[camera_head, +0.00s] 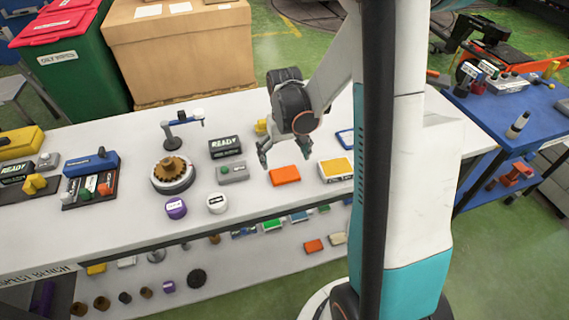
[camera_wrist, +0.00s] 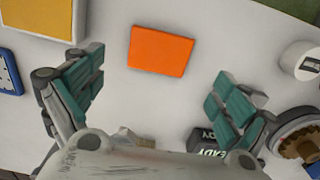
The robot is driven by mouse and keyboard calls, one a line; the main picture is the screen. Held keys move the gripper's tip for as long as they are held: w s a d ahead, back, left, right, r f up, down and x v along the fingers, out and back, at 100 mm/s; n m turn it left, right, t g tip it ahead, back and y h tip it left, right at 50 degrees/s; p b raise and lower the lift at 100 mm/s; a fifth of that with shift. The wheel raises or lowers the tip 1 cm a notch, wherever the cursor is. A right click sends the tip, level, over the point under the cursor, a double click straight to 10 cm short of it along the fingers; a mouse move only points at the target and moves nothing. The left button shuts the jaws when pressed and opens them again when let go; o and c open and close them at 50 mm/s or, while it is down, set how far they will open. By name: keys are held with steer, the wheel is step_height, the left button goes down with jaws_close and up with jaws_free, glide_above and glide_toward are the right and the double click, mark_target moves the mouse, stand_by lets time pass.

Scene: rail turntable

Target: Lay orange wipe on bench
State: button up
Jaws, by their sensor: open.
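The orange wipe (camera_head: 285,175) lies flat on the white bench (camera_head: 120,230), near the bench's front edge. It also shows in the wrist view (camera_wrist: 161,51), top centre, ahead of the fingertips and between their lines. My gripper (camera_head: 276,153) is open and empty, above the bench just behind and left of the wipe in the head view. In the wrist view its two teal-padded fingers (camera_wrist: 160,90) stand wide apart, and neither touches the wipe.
A yellow-topped white box (camera_head: 336,168) is right of the wipe. A grey button box (camera_head: 232,172), a black READY display (camera_head: 225,146), a white round container (camera_head: 216,203) and a turntable with a brown gear (camera_head: 172,173) are left. A lower shelf holds another orange piece (camera_head: 314,246).

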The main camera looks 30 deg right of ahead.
mark_target(284, 173)
step_height(284, 173, up, 6)
steer(key=p, duration=0.1)
steer(key=shift+r, duration=0.15)
